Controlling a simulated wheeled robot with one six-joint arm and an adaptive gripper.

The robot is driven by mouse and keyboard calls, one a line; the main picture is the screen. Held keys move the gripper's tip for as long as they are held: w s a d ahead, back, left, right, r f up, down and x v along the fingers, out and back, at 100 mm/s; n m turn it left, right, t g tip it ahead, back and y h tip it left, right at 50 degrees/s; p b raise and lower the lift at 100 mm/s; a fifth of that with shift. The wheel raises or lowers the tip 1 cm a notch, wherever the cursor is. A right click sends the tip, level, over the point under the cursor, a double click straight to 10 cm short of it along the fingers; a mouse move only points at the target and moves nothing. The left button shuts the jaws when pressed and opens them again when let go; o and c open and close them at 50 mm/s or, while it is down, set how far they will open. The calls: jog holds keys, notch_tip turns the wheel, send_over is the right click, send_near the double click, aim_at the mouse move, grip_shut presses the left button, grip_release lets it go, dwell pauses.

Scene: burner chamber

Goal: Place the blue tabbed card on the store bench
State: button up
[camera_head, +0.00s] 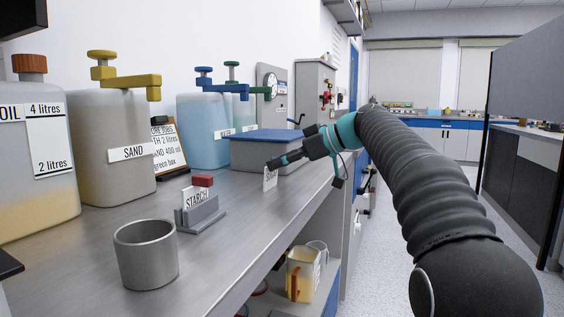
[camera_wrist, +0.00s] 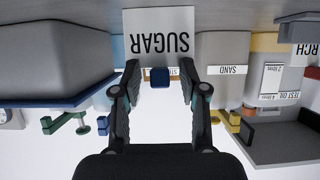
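The white SUGAR card (camera_wrist: 158,30) with a blue tab (camera_wrist: 160,78) appears upside down in the wrist view, its lower edge at the grey metal bench top. In the head view the card (camera_head: 270,179) stands upright near the bench's front edge. My gripper (camera_wrist: 160,68) is open, with its fingers either side of the tab and a visible gap on each side. In the head view my gripper (camera_head: 279,163) is just above the card, and the tab is hidden. The metal bench (camera_head: 235,232) is near; a far bench (camera_head: 440,123) has blue fronts. No label shows which is the store bench.
A red-tabbed STARCH card (camera_head: 197,194) stands in a grey holder. A grey cup (camera_head: 146,258) is in front of it. A blue-lidded grey box (camera_head: 262,152) is behind my gripper. Tanks, including SAND (camera_head: 112,145), line the wall.

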jog(key=shift+r, duration=0.25)
jog(key=v, duration=1.2)
jog(key=shift+p, duration=0.45)
jog(key=shift+f, duration=0.1)
jog(key=s+d+f+m+h, duration=0.2)
jog(key=s+f+m+h, duration=0.2)
jog(key=s+f, duration=0.7)
jog(key=s+d+f+m+h, duration=0.3)
jog(key=s+f+m+h, duration=0.1)
jog(key=s+f, duration=0.7)
jog(key=s+d+f+m+t+h, duration=0.1)
jog(key=s+d+f+m+h, duration=0.2)
jog(key=s+f, duration=0.9)
jog(key=m+h, duration=0.1)
jog(key=m, duration=0.2)
jog(key=shift+f, duration=0.3)
